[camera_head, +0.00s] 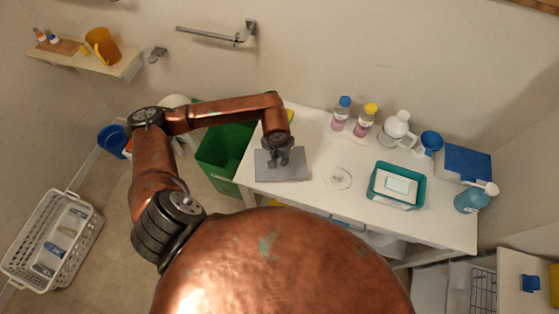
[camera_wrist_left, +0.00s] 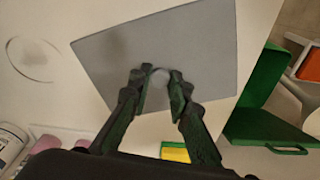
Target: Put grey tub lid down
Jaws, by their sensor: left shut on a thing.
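The grey tub lid (camera_head: 296,171) is a flat grey rectangle at the left end of the white table (camera_head: 320,148). It fills the middle of the left wrist view (camera_wrist_left: 185,50). My left gripper (camera_head: 282,160) is over the lid, with its fingers (camera_wrist_left: 160,80) near the lid's middle, shut on its small handle, which the fingers mostly hide. I cannot tell whether the lid touches the table or is just above it. My right gripper is not in view.
Right of the lid are a clear round disc (camera_head: 338,177), a teal tub (camera_head: 376,190), several bottles (camera_head: 342,112), a blue box (camera_head: 462,162) and a teal spray bottle (camera_head: 472,200). A green bin (camera_head: 222,155) stands left of the table. Bare tabletop lies between lid and disc.

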